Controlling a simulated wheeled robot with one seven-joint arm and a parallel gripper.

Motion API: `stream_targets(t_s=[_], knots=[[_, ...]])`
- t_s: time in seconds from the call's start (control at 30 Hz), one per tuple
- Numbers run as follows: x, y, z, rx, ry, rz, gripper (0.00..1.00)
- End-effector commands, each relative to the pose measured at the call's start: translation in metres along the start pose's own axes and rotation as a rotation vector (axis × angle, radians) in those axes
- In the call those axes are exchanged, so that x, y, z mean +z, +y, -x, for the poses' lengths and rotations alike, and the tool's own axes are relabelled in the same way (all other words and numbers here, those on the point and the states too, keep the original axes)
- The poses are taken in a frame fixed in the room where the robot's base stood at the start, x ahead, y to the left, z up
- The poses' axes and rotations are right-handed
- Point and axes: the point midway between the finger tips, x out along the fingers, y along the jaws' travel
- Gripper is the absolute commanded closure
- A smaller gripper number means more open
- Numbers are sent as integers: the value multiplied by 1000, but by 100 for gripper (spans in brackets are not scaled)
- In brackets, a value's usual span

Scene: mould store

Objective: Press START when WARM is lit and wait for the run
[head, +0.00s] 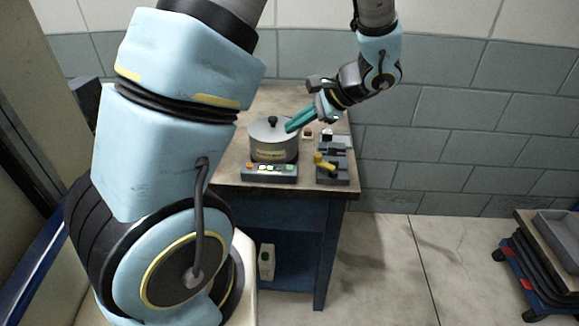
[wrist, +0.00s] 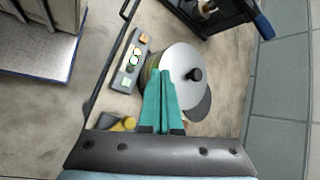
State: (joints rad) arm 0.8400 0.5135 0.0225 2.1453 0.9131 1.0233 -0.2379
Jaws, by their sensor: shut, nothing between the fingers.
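A grey control box (head: 270,173) with a row of small coloured lamps and buttons sits at the table's front edge. It also shows in the wrist view (wrist: 121,80). Some of its spots look bright, but the lettering is too small to tell which is WARM or START. A round metal pot (head: 268,150) with a black-knobbed lid (wrist: 182,55) stands right behind the box. My gripper (head: 290,128), with teal fingers, is shut and empty. In the wrist view its fingertips (wrist: 163,73) overlap the lid, apart from the box; contact with the lid cannot be told.
A grey fixture with a yellow handle (head: 325,162) stands right of the box. Small blocks (head: 308,134) lie behind it. A bottle (head: 266,262) is on the table's lower shelf. A trolley (head: 547,255) stands at far right; the floor between is clear.

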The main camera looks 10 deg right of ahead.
Motion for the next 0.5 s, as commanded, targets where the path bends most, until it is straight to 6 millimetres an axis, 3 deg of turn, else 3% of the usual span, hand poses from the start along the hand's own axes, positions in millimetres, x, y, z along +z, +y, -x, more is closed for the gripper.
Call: stream_targets(t_s=[0.5], knots=[[-29, 30, -40, 2, 0, -2, 100]])
